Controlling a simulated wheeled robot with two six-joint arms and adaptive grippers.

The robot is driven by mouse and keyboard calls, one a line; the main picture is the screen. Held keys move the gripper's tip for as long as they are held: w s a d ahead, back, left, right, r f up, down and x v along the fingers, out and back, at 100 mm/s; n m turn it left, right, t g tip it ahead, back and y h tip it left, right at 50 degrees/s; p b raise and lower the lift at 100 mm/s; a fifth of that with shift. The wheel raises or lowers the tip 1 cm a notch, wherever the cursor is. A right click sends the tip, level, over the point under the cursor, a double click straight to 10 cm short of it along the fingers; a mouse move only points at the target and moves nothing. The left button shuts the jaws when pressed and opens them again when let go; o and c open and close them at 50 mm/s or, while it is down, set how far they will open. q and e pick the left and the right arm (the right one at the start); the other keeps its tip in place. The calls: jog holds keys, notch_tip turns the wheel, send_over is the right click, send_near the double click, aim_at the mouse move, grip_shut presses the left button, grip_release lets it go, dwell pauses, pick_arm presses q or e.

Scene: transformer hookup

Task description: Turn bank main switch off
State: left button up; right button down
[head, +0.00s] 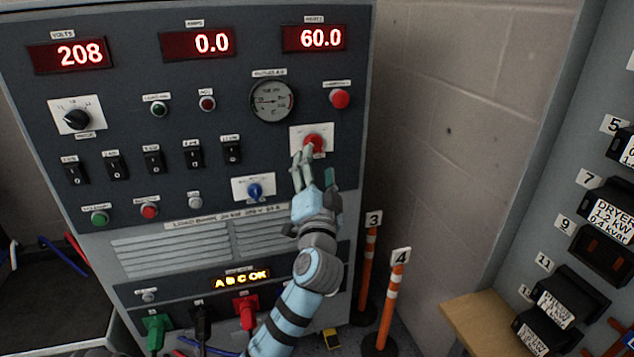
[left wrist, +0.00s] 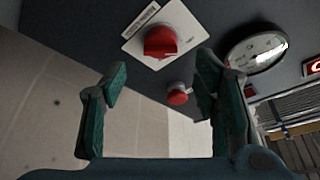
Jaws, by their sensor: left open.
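A red rotary switch knob (head: 314,141) sits on a white plate on the right side of the dark load bank panel (head: 130,132). My left gripper (head: 315,170) is open just below and in front of this knob, and one finger overlaps its lower left edge in the head view. In the left wrist view the red knob (left wrist: 160,41) on its white plate (left wrist: 133,36) lies beyond the open fingertips (left wrist: 162,78), with nothing between the fingers. I cannot tell whether a finger touches the knob. The plate's label is too small to read.
A red button (head: 340,98) and a round gauge (head: 272,101) are above the knob. A blue knob (head: 255,191) is at lower left, and several black rocker switches (head: 153,160) are further left. Orange posts (head: 387,300) stand right of the cabinet, before a block wall.

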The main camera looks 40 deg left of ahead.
pick_arm(q)
jog(key=v, duration=0.6)
jog(key=shift+s+d, duration=0.1)
